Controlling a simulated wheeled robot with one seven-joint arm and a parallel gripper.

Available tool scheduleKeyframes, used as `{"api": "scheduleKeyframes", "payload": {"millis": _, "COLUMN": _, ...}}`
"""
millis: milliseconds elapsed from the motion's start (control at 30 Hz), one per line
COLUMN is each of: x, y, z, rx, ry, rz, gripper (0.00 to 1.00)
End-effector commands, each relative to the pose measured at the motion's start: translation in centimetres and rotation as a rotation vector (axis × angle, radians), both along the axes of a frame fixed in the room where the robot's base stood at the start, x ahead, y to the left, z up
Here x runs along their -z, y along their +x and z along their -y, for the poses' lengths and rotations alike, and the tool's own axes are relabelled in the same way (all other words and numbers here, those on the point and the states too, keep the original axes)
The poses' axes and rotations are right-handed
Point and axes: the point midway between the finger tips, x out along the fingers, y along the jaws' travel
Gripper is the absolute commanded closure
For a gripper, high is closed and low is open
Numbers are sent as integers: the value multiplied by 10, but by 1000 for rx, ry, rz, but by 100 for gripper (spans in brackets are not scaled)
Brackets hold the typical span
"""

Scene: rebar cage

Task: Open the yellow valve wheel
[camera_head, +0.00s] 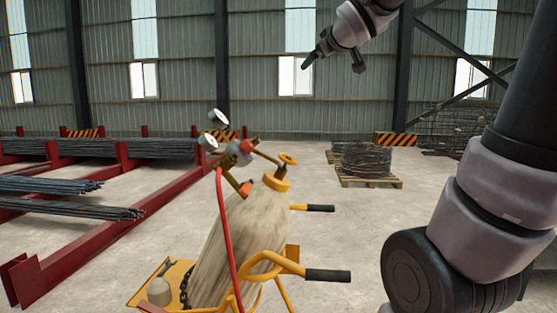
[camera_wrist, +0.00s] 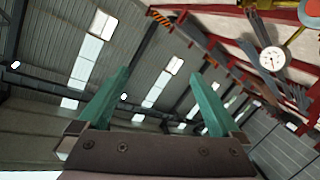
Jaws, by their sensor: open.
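The yellow valve wheel (camera_head: 288,158) is a small ring on top of a tilted, stained gas cylinder (camera_head: 238,232), right of a grey and red regulator (camera_head: 240,151) with two round gauges. My gripper (camera_head: 310,59) is up and to the right of the wheel in the head view, well apart from it. In the wrist view, my gripper (camera_wrist: 154,73) shows two green fingers spread apart with nothing between them. A white gauge (camera_wrist: 272,59) shows at the upper right there, with a bit of yellow beside it that I cannot identify for sure.
A yellow cart (camera_head: 283,258) with black handles carries the cylinder. A red hose (camera_head: 224,225) hangs from the regulator. Red racks (camera_head: 100,240) with rebar stand at the left. A wire coil (camera_head: 366,160) sits on a pallet behind. The floor between is clear.

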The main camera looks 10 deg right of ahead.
Motion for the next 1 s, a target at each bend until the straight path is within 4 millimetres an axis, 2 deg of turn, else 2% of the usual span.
{"api": "scheduleKeyframes", "payload": {"millis": 33, "x": 21, "y": -26, "z": 12, "rx": 72, "ry": 95, "rz": -78, "gripper": 0}}
{"api": "scheduleKeyframes", "payload": {"millis": 133, "x": 66, "y": -69, "z": 24, "rx": 183, "ry": 270, "rz": -235, "gripper": 0}}
{"api": "scheduleKeyframes", "payload": {"millis": 200, "x": 90, "y": -94, "z": 25, "rx": 234, "ry": 364, "rz": -322, "gripper": 0}}
{"api": "scheduleKeyframes", "payload": {"millis": 400, "x": 143, "y": -153, "z": 13, "rx": 324, "ry": 570, "rz": -523, "gripper": 0}}
{"api": "scheduleKeyframes", "payload": {"millis": 500, "x": 161, "y": -176, "z": 5, "rx": 347, "ry": 646, "rz": -599, "gripper": 0}}
{"api": "scheduleKeyframes", "payload": {"millis": 700, "x": 183, "y": -208, "z": -10, "rx": 375, "ry": 753, "rz": -707, "gripper": 0}}
{"api": "scheduleKeyframes", "payload": {"millis": 933, "x": 201, "y": -237, "z": -26, "rx": 391, "ry": 845, "rz": -805, "gripper": 0}}
{"api": "scheduleKeyframes", "payload": {"millis": 1000, "x": 201, "y": -233, "z": -24, "rx": 395, "ry": 835, "rz": -800, "gripper": 0}}
